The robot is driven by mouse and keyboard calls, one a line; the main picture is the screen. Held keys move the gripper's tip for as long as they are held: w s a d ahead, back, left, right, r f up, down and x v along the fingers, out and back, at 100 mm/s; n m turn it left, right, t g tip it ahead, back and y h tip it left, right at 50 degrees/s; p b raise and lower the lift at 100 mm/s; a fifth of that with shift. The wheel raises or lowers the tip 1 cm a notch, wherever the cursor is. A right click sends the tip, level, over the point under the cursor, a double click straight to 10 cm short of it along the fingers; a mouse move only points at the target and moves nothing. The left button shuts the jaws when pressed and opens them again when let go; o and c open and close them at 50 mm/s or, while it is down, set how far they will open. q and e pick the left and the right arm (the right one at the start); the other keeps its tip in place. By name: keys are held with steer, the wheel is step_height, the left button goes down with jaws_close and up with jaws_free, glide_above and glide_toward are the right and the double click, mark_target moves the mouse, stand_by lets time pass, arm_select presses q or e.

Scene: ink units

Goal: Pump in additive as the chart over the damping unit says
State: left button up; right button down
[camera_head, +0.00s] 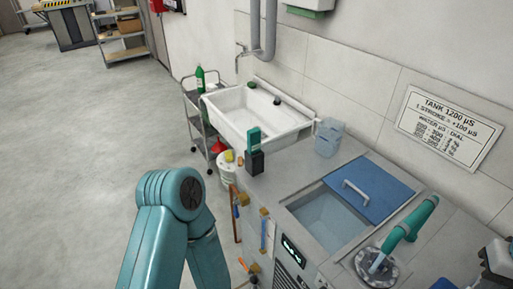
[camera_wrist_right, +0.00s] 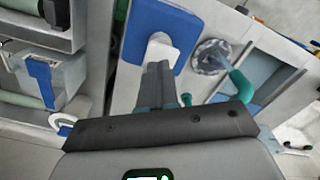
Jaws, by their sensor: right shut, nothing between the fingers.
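The chart (camera_head: 450,125) hangs on the wall above the unit; it reads "TANK 1200 µS" and "1 STROKE = +100 µS", with smaller dial rows below. The damping unit has an open water tank (camera_head: 325,219) and a blue lid (camera_head: 370,188) with a pale handle. A teal bent pipe (camera_head: 412,226) rises from a round grey fitting; it also shows in the right wrist view (camera_wrist_right: 241,86). My right gripper (camera_wrist_right: 158,66) is shut and empty, its tips close to a white piece (camera_wrist_right: 161,47) on a blue panel (camera_wrist_right: 160,22). My left gripper is out of view.
A white sink (camera_head: 247,118) and a clear jug (camera_head: 328,137) stand left of the tank. A teal meter in a black holder (camera_head: 255,163) stands on the counter's near corner. A pale container (camera_head: 500,258) is cut off at right.

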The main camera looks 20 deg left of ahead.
steer(key=shift+r, duration=0.1)
step_height(320, 180, up, 6)
steer(key=p, duration=0.5)
steer(key=shift+p, duration=0.3)
steer(key=shift+s, duration=0.1)
